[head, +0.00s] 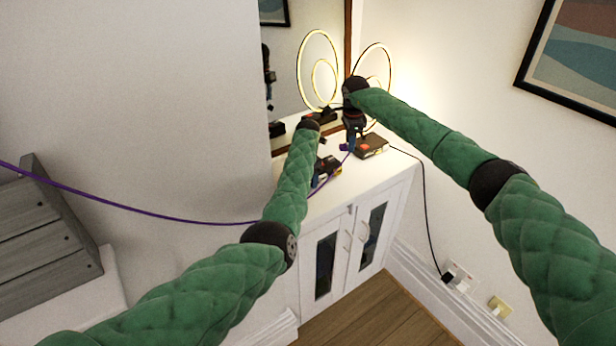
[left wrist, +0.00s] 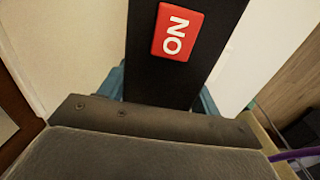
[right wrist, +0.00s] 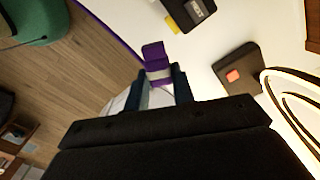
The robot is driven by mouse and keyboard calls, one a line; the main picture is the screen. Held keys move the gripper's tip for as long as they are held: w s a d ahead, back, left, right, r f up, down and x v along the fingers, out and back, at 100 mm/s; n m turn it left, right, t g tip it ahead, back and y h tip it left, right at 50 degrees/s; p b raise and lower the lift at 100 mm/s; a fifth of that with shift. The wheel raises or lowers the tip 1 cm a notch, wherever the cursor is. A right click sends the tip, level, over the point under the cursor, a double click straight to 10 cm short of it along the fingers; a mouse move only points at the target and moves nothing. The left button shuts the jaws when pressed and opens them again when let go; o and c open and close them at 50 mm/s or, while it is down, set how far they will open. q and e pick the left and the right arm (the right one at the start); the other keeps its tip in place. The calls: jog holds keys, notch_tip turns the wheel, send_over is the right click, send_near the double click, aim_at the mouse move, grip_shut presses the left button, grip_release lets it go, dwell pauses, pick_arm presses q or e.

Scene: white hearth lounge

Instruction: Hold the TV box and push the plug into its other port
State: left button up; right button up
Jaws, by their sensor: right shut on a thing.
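A dark box with a red patch and a yellow mark (head: 335,170) lies on the white cabinet by my left gripper (head: 318,180). In the left wrist view a black box with a red label (left wrist: 165,85) fills the space between the teal fingers (left wrist: 162,100). Whether they press on it is unclear. My right gripper (head: 350,146) is above the cabinet top, shut on a purple plug (right wrist: 155,58), which projects beyond its fingertips (right wrist: 160,84). The plug is apart from both boxes in the right wrist view. The box's ports cannot be made out.
Another dark box with a red patch (head: 370,146) lies behind, near a glowing ring lamp (head: 376,62) and mirror (head: 300,60). A black cable runs to a wall socket (head: 460,272). A purple cable (head: 130,210) crosses from the left. The cabinet's front right top (head: 390,168) is clear.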

pick_arm(q)
jog(key=c, duration=0.5)
pick_arm(e)
jog(key=s+d+f+m, duration=0.1)
jog(key=f+m, duration=0.3)
jog(key=s+f+m, duration=0.2)
jog(key=f+m, duration=0.1)
jog(key=f, duration=0.1)
jog(key=s+d+f+m, duration=0.1)
jog(key=s+f+m, duration=0.1)
jog(key=f+m, duration=0.2)
jog(key=shift+s+d+f+m, duration=0.1)
jog(key=shift+d+f+m, duration=0.05)
jog(key=shift+d+m, duration=0.2)
jog(key=shift+s+f+m, duration=0.25)
jog(key=shift+f+m, duration=0.2)
jog(key=shift+f, duration=0.05)
jog(key=shift+w, duration=0.1)
jog(key=shift+w+a, duration=0.75)
jog(key=shift+w, duration=0.25)
jog(key=shift+w+a, duration=0.7)
jog(key=shift+w, duration=0.3)
jog(key=shift+w+a+r, duration=0.1)
jog(key=shift+w+a, duration=0.45)
jog(key=shift+w, duration=0.15)
jog(key=o, duration=1)
jog(key=shift+o, duration=0.2)
